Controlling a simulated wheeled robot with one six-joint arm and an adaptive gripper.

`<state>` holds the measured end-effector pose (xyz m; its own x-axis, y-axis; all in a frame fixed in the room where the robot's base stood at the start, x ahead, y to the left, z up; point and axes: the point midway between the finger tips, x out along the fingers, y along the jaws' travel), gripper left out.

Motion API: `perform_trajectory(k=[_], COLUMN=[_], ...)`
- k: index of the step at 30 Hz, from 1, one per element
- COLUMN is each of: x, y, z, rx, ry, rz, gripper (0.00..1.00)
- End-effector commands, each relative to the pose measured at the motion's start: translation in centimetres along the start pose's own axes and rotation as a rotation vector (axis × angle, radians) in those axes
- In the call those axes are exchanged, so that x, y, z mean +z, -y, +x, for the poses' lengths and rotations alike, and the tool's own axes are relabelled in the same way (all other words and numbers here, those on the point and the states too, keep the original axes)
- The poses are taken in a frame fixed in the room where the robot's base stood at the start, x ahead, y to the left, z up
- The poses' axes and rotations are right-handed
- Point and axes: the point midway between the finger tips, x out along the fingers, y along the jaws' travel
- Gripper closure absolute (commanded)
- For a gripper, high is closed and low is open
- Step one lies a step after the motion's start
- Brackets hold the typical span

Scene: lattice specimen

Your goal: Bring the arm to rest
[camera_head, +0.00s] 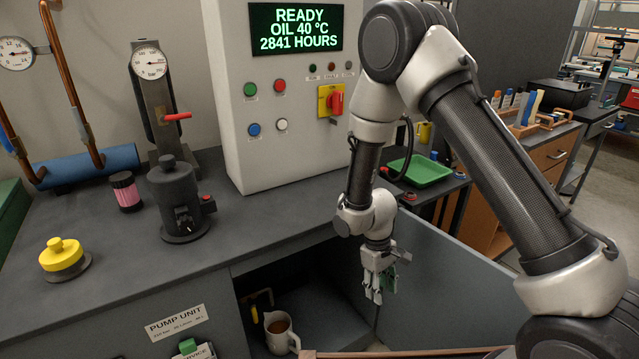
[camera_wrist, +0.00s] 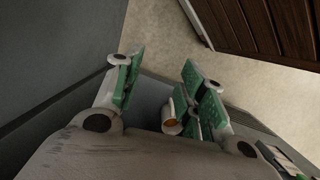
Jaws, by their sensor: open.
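My gripper (camera_head: 378,292) hangs at the end of my bent arm in the head view, fingers pointing down, in front of the open cabinet and near its opened door. In the wrist view the gripper (camera_wrist: 163,78) shows its green-padded fingers spread apart with nothing held between them. A pale jug (camera_head: 281,334) with a brown inside stands in the open cabinet, to the lower left of my gripper. The jug (camera_wrist: 171,120) also shows beyond the fingers in the wrist view, partly hidden by the right finger.
The open grey cabinet door (camera_head: 440,275) stands right of my gripper. The grey counter (camera_head: 115,250) carries a dark pump-like fitting (camera_head: 181,205), a yellow knob (camera_head: 61,255) and a pink-banded jar (camera_head: 126,192). The control cabinet (camera_head: 285,150) rises behind. A green tray (camera_head: 420,171) lies behind my arm.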

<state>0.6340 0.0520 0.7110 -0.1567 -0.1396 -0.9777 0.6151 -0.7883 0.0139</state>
Motion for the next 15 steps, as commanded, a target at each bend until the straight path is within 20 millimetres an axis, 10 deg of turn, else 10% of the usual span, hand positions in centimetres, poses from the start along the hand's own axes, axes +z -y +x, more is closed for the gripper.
perform_trajectory(k=[6, 15], x=[8.2, 20.3], y=[-3.0, -4.2], z=[-11.9, -23.1], rx=[-0.025, -0.07], ry=[0.052, 0.002], rz=[0.153, 0.341], gripper=[0.59, 0.59])
